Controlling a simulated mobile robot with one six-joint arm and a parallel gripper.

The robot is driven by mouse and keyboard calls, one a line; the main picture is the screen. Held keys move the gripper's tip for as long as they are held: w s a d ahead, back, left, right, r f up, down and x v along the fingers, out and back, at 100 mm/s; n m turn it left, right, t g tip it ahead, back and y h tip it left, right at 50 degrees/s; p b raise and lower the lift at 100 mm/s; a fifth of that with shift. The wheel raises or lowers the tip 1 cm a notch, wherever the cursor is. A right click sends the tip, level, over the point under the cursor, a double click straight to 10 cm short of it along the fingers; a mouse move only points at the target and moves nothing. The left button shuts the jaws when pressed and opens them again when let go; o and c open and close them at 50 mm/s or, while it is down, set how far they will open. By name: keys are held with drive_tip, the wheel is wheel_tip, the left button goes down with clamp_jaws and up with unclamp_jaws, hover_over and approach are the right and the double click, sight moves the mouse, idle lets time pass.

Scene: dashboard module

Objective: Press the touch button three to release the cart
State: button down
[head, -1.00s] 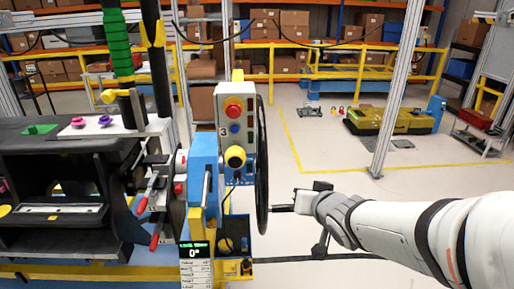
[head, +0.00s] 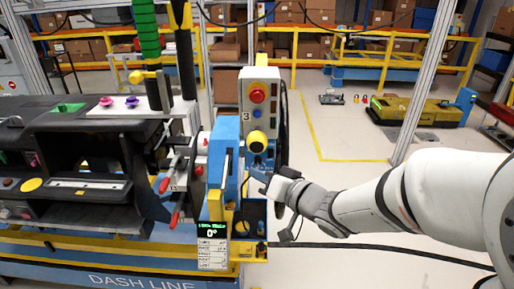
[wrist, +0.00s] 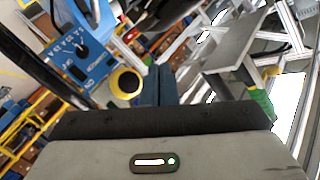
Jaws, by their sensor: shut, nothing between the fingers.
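A grey control box (head: 260,100) marked "3" stands upright at the right end of the dashboard station. It carries a red button (head: 257,92), a blue button (head: 257,113) and a large yellow round button (head: 257,138) at its lower end. I cannot tell which is the touch button. My gripper (head: 266,187) is shut and empty, below and slightly right of the yellow button, apart from it. In the wrist view, the shut fingers (wrist: 160,85) are beside a yellow round part (wrist: 126,82) and a blue lettered panel (wrist: 82,40).
A black wheel (head: 283,135) stands edge-on just right of the box, close to my gripper. The dashboard module (head: 75,190) fills the left. A small display (head: 211,228) hangs below the blue bracket.

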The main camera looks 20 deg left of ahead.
approach(250, 148)
drive_tip(key=shift+s+a+p+x, duration=0.1)
drive_tip(key=shift+s+p+x, duration=0.1)
drive_tip(key=shift+x, duration=1)
drive_tip(key=shift+s+a+p+x, duration=0.1)
drive_tip(key=shift+s+p+x, duration=0.1)
drive_tip(key=shift+x, duration=1.05)
drive_tip(key=shift+w, duration=0.1)
drive_tip(key=shift+w+a+f, duration=0.1)
drive_tip(key=shift+w, duration=0.2)
drive_tip(key=shift+w+a+p, duration=0.1)
drive_tip(key=shift+w+p, duration=0.25)
drive_tip(key=shift+w, duration=0.05)
idle(0.6)
drive_tip(key=shift+s, duration=0.85)
drive_tip(key=s, duration=0.1)
drive_tip(key=s+d, duration=0.1)
drive_tip(key=s, duration=0.3)
drive_tip(key=shift+d, duration=0.3)
